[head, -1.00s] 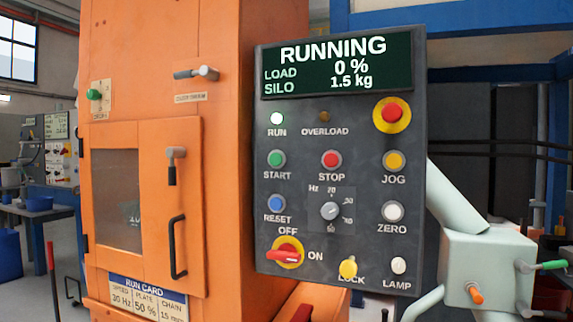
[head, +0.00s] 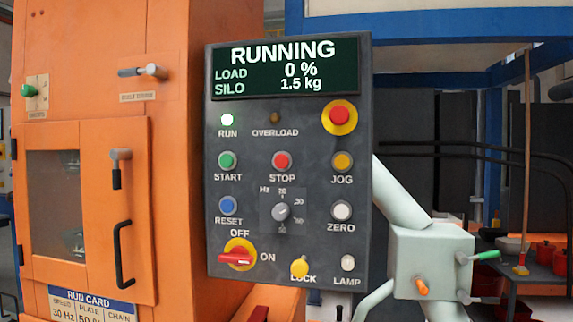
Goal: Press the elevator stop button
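The grey control panel (head: 255,190) stands upright near the middle of the head view. Its red STOP button (head: 282,160) sits in the row between the green START button (head: 227,160) and the yellow JOG button (head: 342,161). The display (head: 287,68) reads RUNNING, LOAD 0 %, SILO 1.5 kg. The RUN lamp (head: 227,120) is lit white-green and the OVERLOAD lamp (head: 275,118) is dark. A larger red button on a yellow ring (head: 340,115) is at the upper right. Neither of my grippers is in view.
The orange elevator housing (head: 165,180) with a windowed door (head: 140,210) stands left of the panel. A pale green box (head: 430,262) with a thick pipe is at the lower right. Blue frame beams (head: 425,25) and a bench with red containers (head: 545,254) are behind.

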